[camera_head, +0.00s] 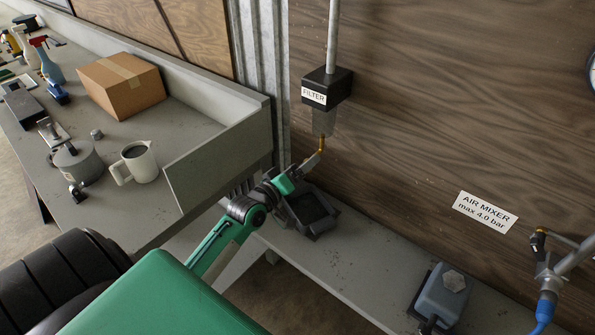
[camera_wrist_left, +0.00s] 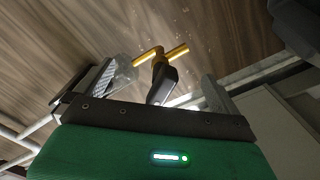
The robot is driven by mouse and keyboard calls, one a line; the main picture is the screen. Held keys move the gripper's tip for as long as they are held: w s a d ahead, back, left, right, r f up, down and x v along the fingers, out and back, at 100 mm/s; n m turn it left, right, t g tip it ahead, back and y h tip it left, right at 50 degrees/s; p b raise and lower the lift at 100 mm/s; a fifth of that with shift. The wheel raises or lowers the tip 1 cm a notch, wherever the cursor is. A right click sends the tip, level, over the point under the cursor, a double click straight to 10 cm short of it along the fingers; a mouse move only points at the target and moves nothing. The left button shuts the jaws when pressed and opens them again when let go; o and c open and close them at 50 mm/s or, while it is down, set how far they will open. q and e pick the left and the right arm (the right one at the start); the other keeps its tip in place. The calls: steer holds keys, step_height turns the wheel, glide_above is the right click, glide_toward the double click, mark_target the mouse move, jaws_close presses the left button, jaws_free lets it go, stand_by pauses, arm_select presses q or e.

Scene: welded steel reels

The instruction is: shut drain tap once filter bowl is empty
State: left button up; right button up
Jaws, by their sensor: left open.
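The filter (camera_head: 327,87) is a black block labelled FILTER on a vertical pipe at the wooden wall. Its grey, see-through bowl (camera_head: 323,122) hangs below; I cannot tell whether liquid is in it. The drain tap (camera_head: 321,144) is a small brass-yellow piece under the bowl. In the left wrist view the tap (camera_wrist_left: 160,56) shows a yellow T-shaped end and a dark lower part. My left gripper (camera_head: 306,168) is just below the tap. Its open fingers (camera_wrist_left: 159,80) stand on either side of the tap, with gaps visible. My right gripper is not in view.
A dark open tray (camera_head: 310,207) stands on the low bench below my left gripper. A grey upright panel (camera_head: 222,160) edges the workbench at left, which holds a jug (camera_head: 138,163), a pot and a cardboard box (camera_head: 121,85). A blue-grey device (camera_head: 441,295) sits at lower right.

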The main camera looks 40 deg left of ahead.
arm_select(q)
steer(key=s+p, duration=0.1)
steer(key=s, duration=0.6)
steer(key=shift+a+p, duration=0.25)
steer(key=shift+p, duration=0.1)
stand_by(0.4)
